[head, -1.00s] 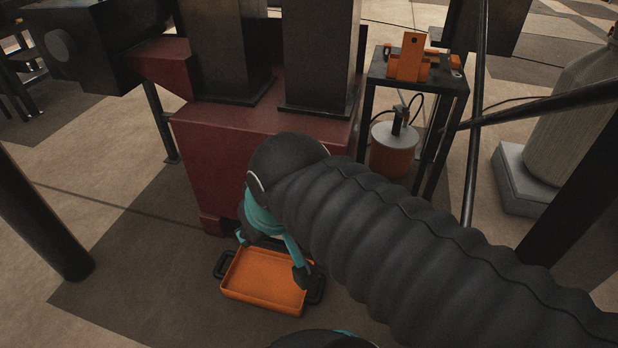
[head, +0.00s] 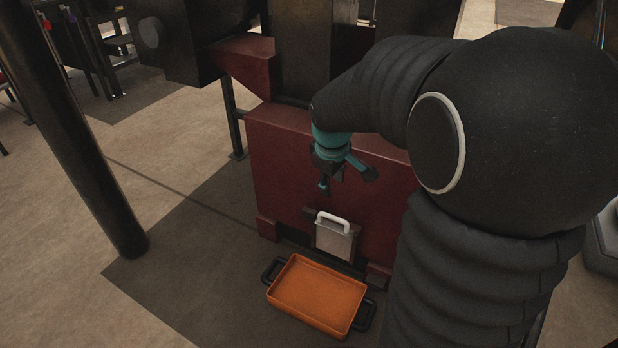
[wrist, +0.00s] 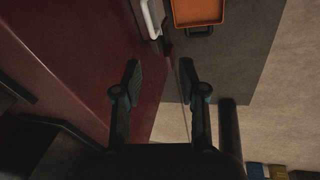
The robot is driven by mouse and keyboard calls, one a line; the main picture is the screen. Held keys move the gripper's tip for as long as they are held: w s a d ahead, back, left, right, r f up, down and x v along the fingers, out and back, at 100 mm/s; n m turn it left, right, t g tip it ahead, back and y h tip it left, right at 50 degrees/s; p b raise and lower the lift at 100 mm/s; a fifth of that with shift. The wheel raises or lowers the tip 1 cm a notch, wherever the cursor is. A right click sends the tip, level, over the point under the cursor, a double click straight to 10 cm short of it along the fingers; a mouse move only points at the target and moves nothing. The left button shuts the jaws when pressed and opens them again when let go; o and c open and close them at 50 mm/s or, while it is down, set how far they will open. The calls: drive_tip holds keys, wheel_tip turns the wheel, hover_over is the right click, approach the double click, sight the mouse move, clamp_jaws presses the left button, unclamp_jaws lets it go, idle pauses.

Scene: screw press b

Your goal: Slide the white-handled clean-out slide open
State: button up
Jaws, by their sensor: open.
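The clean-out slide (head: 334,241) is a pale grey plate low on the front of the dark red press base (head: 277,172). Its white handle (head: 333,221) sits along the plate's top edge. The handle also shows at the top of the wrist view (wrist: 150,19), partly cut off by the frame. My gripper (head: 346,185) is above the handle in the head view, apart from it, in front of the red face. In the wrist view my gripper (wrist: 159,75) has its two fingers spread with nothing between them.
An orange tray (head: 290,301) with black handles lies on the floor in front of the slide. A dark post (head: 75,130) stands at the left. The floor between post and press is clear. My arm covers much of the right side.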

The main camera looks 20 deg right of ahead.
drive_tip(key=n+g, duration=0.1)
drive_tip(key=n, duration=0.1)
approach(335, 217)
drive_tip(key=f, duration=0.2)
drive_tip(key=f+b, duration=0.1)
drive_tip(key=f, duration=0.2)
drive_tip(key=w+d+f+b, duration=0.1)
drive_tip(key=f, duration=0.2)
drive_tip(key=shift+w+f, duration=0.1)
drive_tip(key=shift+f, duration=0.1)
clamp_jaws()
